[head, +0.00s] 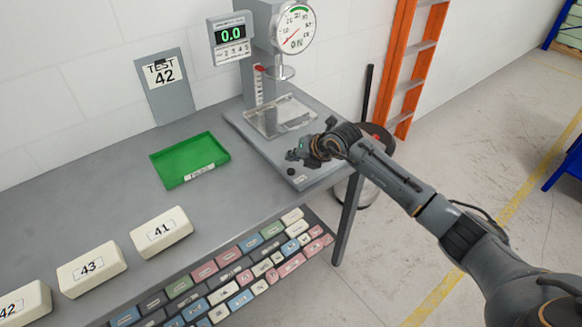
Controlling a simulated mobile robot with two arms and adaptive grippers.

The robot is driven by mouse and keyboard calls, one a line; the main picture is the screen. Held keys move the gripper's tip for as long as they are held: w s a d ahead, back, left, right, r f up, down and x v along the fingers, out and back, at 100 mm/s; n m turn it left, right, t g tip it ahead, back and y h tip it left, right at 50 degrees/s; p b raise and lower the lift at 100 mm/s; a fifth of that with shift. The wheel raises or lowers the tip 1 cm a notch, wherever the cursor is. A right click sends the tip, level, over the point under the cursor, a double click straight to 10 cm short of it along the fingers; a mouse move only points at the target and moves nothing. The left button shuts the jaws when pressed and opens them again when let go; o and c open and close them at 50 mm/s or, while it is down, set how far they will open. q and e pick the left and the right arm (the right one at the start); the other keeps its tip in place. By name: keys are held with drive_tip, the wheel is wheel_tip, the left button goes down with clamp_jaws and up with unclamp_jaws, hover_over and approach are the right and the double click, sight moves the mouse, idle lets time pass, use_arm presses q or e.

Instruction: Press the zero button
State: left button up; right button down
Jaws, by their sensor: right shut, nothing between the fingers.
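The test machine (238,121) stands at the back right of the grey table, with a round dial (294,27) and a digital readout (231,34) showing 0.0 in green. Small buttons sit below the readout. On the front of the machine's base there is a dark round button (291,171) and a small white label (300,179); I cannot read the label. My right gripper (297,155) is shut and empty, just above the front of the base, close to the dark button. I cannot tell whether it touches anything. My left gripper is not in view.
A clear plate (280,116) lies under the press foot. A green tray (188,162) is left of the machine, with a TEST 42 sign (164,86) behind it. White foam blocks 41 (162,232), 43 (92,270) and 42 (22,303) lie front left. An orange ladder (413,62) stands at right.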

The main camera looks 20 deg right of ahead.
wheel_tip(320, 180, up, 3)
drive_tip(key=shift+f+p, duration=0.15)
drive_tip(key=shift+p, duration=0.55)
